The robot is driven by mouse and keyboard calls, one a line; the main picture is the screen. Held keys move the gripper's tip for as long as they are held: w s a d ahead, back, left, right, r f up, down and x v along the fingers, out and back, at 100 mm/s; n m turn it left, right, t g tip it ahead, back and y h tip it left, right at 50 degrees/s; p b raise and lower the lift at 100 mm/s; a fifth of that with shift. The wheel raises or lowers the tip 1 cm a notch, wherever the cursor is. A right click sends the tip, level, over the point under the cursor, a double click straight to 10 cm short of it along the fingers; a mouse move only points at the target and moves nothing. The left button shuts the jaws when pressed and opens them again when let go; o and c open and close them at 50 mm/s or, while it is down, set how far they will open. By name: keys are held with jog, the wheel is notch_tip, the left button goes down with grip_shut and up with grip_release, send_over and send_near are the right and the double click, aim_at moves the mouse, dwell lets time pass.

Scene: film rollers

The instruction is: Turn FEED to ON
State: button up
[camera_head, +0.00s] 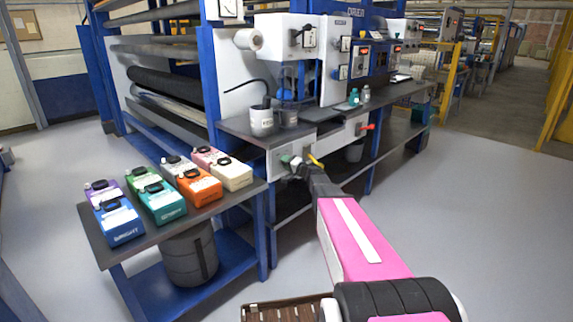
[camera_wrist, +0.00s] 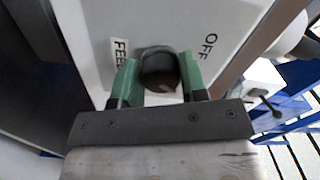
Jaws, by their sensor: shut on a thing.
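The FEED knob (camera_wrist: 159,63) is a round dark knob on a white panel (camera_wrist: 88,22). In the wrist view the FEED label (camera_wrist: 120,53) is on its left and the OFF label (camera_wrist: 209,45) on its upper right. My gripper (camera_wrist: 158,80) has its two green fingers on opposite sides of the knob, shut on it. Which way the knob points is unclear, and no ON label shows. In the head view my gripper (camera_head: 293,162) is at the white panel under the machine's bench; the knob is hidden there.
A yellow handle (camera_head: 316,160) is just right of my gripper, and a red handle (camera_head: 367,127) farther right on the panel front. A dark bench top (camera_head: 235,125) holds containers above. Open floor (camera_head: 480,200) lies at right.

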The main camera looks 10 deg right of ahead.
dwell(0.3)
jog(key=o, duration=0.9)
jog(key=v, duration=1)
jog(key=shift+s+d, duration=0.2)
jog(key=shift+s, duration=0.15)
